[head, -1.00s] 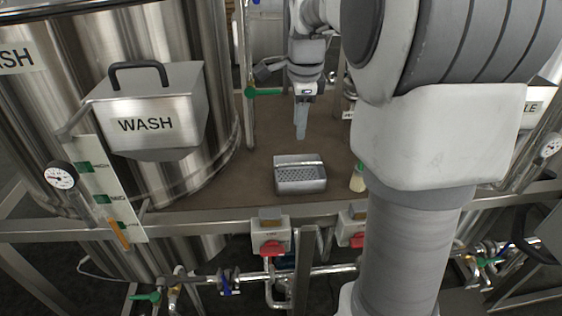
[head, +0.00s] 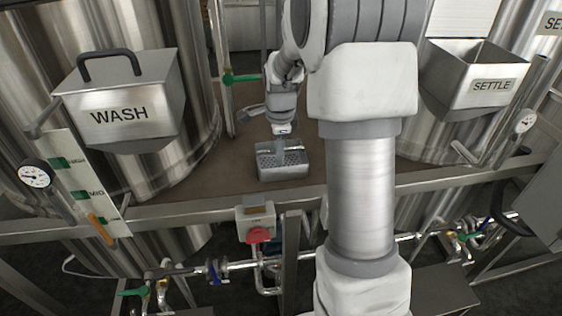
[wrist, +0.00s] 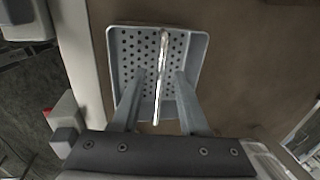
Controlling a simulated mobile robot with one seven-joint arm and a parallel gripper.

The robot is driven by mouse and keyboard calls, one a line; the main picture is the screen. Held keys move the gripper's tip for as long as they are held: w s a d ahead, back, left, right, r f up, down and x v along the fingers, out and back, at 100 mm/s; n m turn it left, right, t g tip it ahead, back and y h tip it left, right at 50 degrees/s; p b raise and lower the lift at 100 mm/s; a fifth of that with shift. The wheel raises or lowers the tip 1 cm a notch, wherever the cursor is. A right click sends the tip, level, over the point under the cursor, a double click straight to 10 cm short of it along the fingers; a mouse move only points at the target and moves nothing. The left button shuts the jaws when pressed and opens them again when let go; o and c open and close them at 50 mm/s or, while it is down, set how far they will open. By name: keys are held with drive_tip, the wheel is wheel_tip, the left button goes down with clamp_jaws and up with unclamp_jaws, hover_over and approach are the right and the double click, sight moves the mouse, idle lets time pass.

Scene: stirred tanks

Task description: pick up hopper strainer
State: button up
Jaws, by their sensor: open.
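The hopper strainer (head: 284,167) is a grey metal basket with a perforated bottom and a thin bar handle across its top. It stands upright on the brown deck between the two tanks. In the wrist view the strainer (wrist: 191,50) lies under my gripper, its bar running between the fingers. My gripper (head: 280,146) is just above the strainer, pointing down. In the wrist view my gripper (wrist: 158,85) is open, one finger on each side of the bar, with a gap on both sides. I cannot tell how deep the fingertips reach.
A WASH hopper (head: 125,108) with a lid hangs on the left tank, and an open SETTLE hopper (head: 474,82) on the right tank. A metal rail (head: 170,211) edges the deck in front. A red-handled switch box (head: 257,222) sits below the strainer.

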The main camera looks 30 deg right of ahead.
drive_tip(key=shift+f, duration=0.15)
clamp_jaws()
idle(0.4)
